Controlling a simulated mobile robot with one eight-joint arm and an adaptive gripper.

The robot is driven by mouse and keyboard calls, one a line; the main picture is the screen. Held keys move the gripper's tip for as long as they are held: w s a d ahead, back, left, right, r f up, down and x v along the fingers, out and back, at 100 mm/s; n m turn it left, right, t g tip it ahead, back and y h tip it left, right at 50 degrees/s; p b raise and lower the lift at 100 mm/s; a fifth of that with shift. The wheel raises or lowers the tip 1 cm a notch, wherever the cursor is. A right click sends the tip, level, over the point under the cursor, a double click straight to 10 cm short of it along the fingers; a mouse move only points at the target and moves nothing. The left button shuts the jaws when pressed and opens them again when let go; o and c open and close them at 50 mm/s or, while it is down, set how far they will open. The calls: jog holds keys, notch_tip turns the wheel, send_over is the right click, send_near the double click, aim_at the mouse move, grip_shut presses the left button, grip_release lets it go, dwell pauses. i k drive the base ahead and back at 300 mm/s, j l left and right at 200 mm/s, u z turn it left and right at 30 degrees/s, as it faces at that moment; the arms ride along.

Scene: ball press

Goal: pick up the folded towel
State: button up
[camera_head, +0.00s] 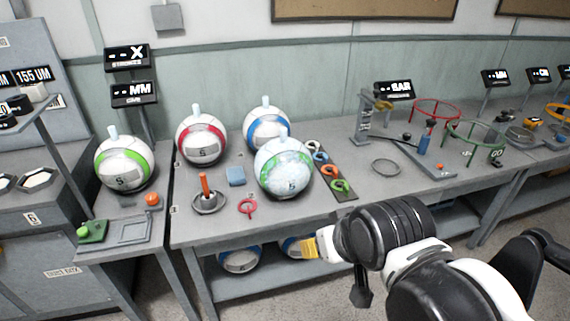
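A small light-blue folded towel (236,175) lies flat on the grey workbench (225,228). It sits between the orange-handled stand and a ball with a pale blue-green patterned surface. My arm reaches in from the lower right, and its end with my gripper (315,246) is at the bench's front edge, right of and nearer than the towel, apart from it. A yellow piece shows at the tip; I cannot tell whether it is a finger pad or something held. The fingers are too small and side-on to read.
The patterned ball (283,167) stands right of the towel, with a red-banded ball (202,138) and a blue-banded ball (266,129) behind. A dark strip (330,171) holds several coloured rings.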

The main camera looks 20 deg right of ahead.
aim_at(236, 176)
jog(key=j+z, duration=0.2)
jog(key=z, duration=0.15)
jog(key=i+j+z, duration=0.1)
jog(key=j+z, duration=0.4)
jog(key=z, duration=0.25)
